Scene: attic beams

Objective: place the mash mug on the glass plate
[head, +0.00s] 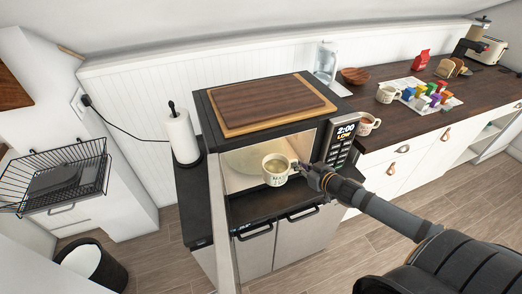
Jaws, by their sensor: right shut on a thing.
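A cream mug (276,172) with dark lettering too small to read is held upright at the open front of the microwave (205,128). My right gripper (302,168) is shut on the mug at its right side, where the handle is. The pale round glass plate (240,162) lies inside the lit microwave, behind and left of the mug, which partly hides it. I cannot tell whether the mug is over the plate's edge or in front of it. My left gripper is not in view.
The microwave door (222,225) stands open on the left. A wooden board (270,103) lies on top. Two other mugs, one cream (388,94) and one pinkish (366,124), stand on the dark counter (430,118). A paper towel roll (181,137) stands at left.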

